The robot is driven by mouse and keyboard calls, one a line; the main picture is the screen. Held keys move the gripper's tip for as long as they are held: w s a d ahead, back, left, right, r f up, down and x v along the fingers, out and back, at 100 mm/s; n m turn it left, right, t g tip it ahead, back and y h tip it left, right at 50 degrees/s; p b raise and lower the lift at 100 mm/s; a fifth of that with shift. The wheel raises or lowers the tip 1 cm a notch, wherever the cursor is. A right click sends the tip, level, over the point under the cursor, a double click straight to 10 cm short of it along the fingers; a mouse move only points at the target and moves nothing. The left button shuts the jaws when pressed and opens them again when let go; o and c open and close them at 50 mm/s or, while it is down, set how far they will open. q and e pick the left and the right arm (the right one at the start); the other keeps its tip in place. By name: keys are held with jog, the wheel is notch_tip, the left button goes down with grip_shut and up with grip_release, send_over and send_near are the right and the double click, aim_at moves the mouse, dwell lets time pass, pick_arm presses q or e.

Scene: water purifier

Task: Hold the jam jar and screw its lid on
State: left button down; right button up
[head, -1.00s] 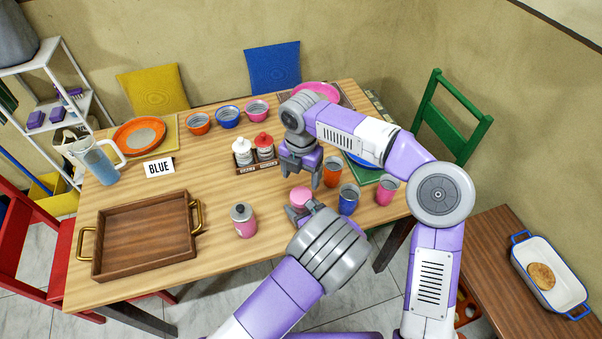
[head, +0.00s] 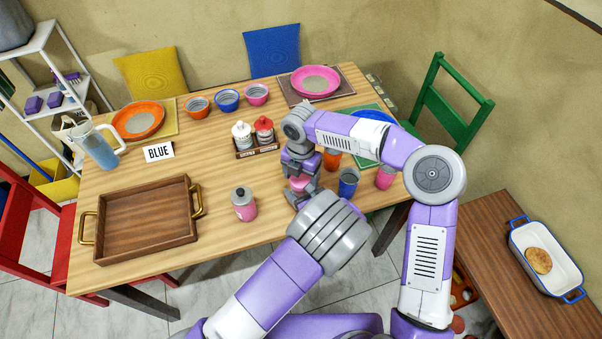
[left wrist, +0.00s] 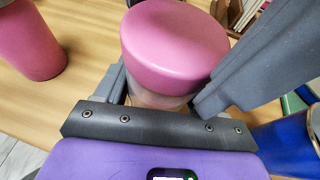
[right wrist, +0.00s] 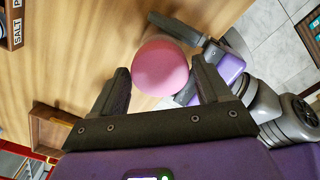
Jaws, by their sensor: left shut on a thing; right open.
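The jam jar (left wrist: 160,99) has a clear body and a pink lid (left wrist: 175,45) sitting on top of it. My left gripper (left wrist: 160,90) is shut around the jar body below the lid, with the jar upright at the table. My right gripper (right wrist: 160,85) is above the jar, pointing down, with its open fingers on either side of the pink lid, which also shows in the right wrist view (right wrist: 161,67). A gap shows beside the lid, so I cannot tell any contact. In the head view the jar is mostly hidden by my right gripper (head: 299,180).
A pink bottle with a grey cap (head: 244,205) stands left of the jar. Orange (head: 332,160), blue (head: 348,183) and pink (head: 384,179) cups stand close on the right. A wooden tray (head: 145,250) lies at left; a salt and pepper rack (head: 257,151) stands behind.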

jog(key=c, duration=0.9)
jog(key=m, duration=1.5)
jog(key=o, duration=1.2)
jog(key=shift+r, duration=2.2)
jog(key=shift+c, duration=0.5)
